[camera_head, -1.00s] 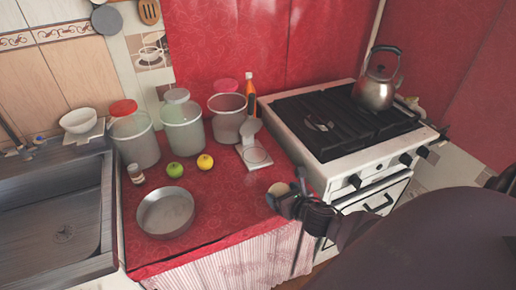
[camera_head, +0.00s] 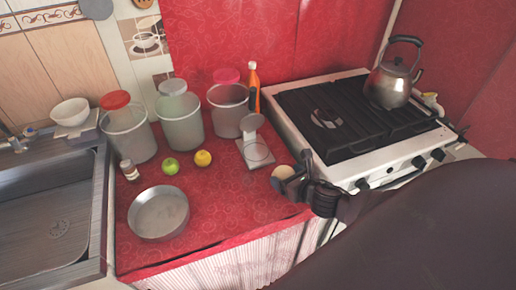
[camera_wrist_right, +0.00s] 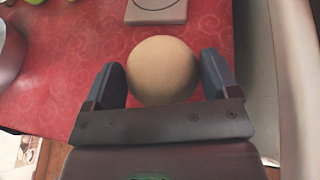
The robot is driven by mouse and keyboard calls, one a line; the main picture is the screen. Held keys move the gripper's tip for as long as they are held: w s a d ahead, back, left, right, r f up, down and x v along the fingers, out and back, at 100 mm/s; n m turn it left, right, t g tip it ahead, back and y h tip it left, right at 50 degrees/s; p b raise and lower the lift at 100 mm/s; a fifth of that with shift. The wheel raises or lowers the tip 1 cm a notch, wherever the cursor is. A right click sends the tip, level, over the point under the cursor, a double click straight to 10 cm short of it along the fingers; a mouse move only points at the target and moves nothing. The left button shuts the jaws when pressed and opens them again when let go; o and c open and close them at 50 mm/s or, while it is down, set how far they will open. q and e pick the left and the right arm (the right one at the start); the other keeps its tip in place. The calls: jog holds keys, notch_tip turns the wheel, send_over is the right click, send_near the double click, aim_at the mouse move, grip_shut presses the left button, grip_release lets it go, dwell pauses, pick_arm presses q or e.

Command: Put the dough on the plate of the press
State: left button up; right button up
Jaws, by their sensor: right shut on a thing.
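The dough is a pale round ball (camera_head: 283,172). My right gripper (camera_head: 285,181) is shut on it, at the right edge of the red counter. In the right wrist view the dough (camera_wrist_right: 163,70) sits between the two fingers of the gripper (camera_wrist_right: 166,84). The press (camera_head: 256,152) is a small pale device with a square base, a round plate and a raised round upper part. It stands on the counter just beyond and left of the dough. In the right wrist view only its near edge (camera_wrist_right: 156,14) shows, ahead of the dough. My left gripper is not in view.
A metal pan (camera_head: 158,213), a green apple (camera_head: 171,166), a yellow fruit (camera_head: 203,158) and a small jar (camera_head: 129,170) are on the counter (camera_head: 225,210). Tall containers (camera_head: 180,122) and an orange bottle (camera_head: 254,88) stand behind. The stove (camera_head: 345,115) is right, the sink (camera_head: 50,215) left.

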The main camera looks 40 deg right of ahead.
send_near(258, 154)
jog(key=w, duration=0.3)
jog(key=w+r, duration=0.1)
jog(key=w, duration=0.2)
jog(key=shift+r, duration=0.1)
jog(key=x, duration=0.3)
jog(key=shift+w+b, duration=0.25)
jog(key=shift+b, duration=0.15)
jog(key=shift+f, duration=0.25)
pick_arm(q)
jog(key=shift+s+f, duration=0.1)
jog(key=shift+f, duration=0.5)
pick_arm(e)
jog(key=shift+s, duration=0.1)
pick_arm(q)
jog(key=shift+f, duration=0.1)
pick_arm(e)
jog(key=shift+f, duration=0.15)
jog(key=o, duration=0.9)
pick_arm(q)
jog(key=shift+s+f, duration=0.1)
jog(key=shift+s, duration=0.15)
